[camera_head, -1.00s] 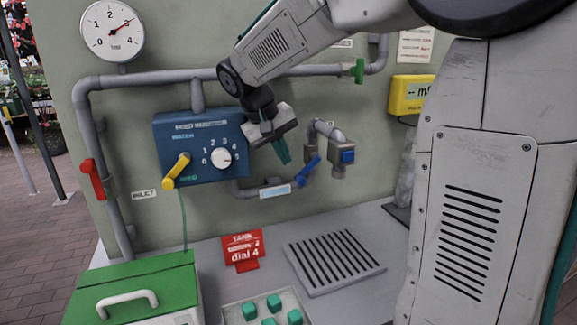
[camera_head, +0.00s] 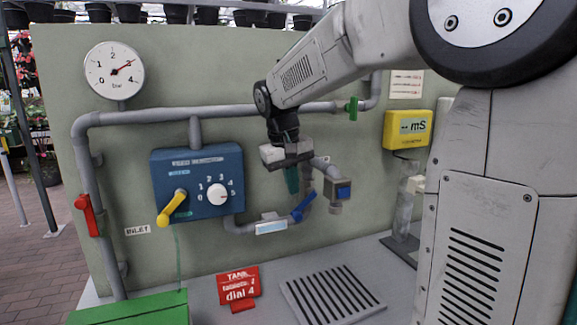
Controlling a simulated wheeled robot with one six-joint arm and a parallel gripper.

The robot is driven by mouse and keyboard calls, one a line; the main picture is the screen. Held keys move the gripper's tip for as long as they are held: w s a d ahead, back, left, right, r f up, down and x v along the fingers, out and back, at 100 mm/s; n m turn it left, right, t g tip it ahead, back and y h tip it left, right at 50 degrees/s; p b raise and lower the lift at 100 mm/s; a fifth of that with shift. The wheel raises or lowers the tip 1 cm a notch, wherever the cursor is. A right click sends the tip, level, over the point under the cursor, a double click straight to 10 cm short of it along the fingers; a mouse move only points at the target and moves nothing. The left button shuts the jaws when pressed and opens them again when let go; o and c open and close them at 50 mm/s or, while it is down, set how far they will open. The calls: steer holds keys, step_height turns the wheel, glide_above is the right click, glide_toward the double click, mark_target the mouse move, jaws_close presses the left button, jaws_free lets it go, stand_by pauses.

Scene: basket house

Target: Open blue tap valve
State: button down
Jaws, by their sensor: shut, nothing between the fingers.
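The blue tap valve handle (camera_head: 304,206) sits on the grey pipe to the right of the blue control box, slanting up to the right.
The blue box (camera_head: 198,184) has a white dial and a yellow lever (camera_head: 171,207). A red lever (camera_head: 87,214) is on the left pipe, a green handle (camera_head: 352,108) on the upper pipe. A red sign (camera_head: 239,287) and drain grille (camera_head: 332,294) are below.

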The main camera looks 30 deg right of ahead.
mark_target(299, 213)
steer(key=x, duration=0.5)
steer(key=shift+d+f, duration=0.1)
steer(key=shift+f, duration=0.3)
steer(key=shift+f+h, duration=0.2)
steer(key=shift+h, duration=0.2)
steer(key=shift+f+g+h, duration=0.3)
steer(key=shift+f+h, duration=0.4)
steer(key=shift+h, duration=0.4)
steer(key=shift+x, duration=0.8)
steer(key=shift+d+f+h, duration=0.15)
steer(key=shift+f+h, duration=0.25)
steer(key=shift+h, duration=0.2)
steer(key=shift+s+d+f, duration=0.15)
steer(key=shift+d+f, duration=0.3)
steer(key=shift+d, duration=0.3)
